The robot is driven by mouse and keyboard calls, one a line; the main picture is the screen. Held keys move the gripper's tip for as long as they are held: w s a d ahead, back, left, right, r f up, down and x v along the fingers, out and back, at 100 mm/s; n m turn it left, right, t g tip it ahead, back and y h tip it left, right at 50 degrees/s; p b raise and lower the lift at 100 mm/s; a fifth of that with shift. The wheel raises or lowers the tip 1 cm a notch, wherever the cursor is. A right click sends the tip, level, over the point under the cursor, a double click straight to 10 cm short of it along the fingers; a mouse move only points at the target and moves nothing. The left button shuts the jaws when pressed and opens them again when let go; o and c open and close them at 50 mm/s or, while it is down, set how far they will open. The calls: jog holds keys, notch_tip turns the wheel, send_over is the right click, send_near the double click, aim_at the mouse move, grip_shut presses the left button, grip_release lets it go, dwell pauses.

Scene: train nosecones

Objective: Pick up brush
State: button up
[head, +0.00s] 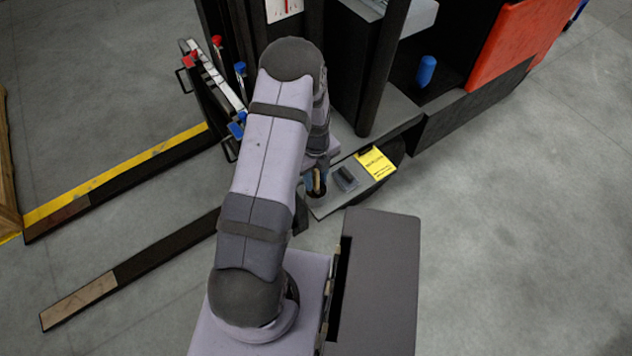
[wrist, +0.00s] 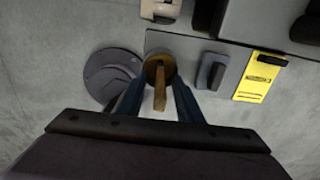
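The brush shows as a light brown wooden handle (wrist: 160,92) standing up from a round dark holder with a yellowish inside (wrist: 157,66) at the end of a grey shelf, in the wrist view. In the head view its handle (head: 317,181) is small and partly crowded by my arm. The bristle end is hidden. My gripper (wrist: 159,82) has its two dark blue fingers apart, one on each side of the handle in the wrist view. I see no clear contact between fingers and handle. In the head view my gripper is mostly hidden behind my arm.
Beside the brush on the shelf are a dark grey block (head: 345,178) and a yellow pad (head: 375,163). The forklift's black mast (head: 362,80) rises close behind. A blue cylinder (head: 426,71) stands farther right. Open concrete floor lies to the right.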

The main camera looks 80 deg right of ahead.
grip_shut()
jog(key=shift+r, duration=0.15)
notch_tip(320, 180, up, 9)
jog(key=shift+r+b, duration=0.1)
jog(key=shift+b, duration=0.55)
jog(key=shift+w+r, duration=0.15)
jog(key=shift+r, duration=0.15)
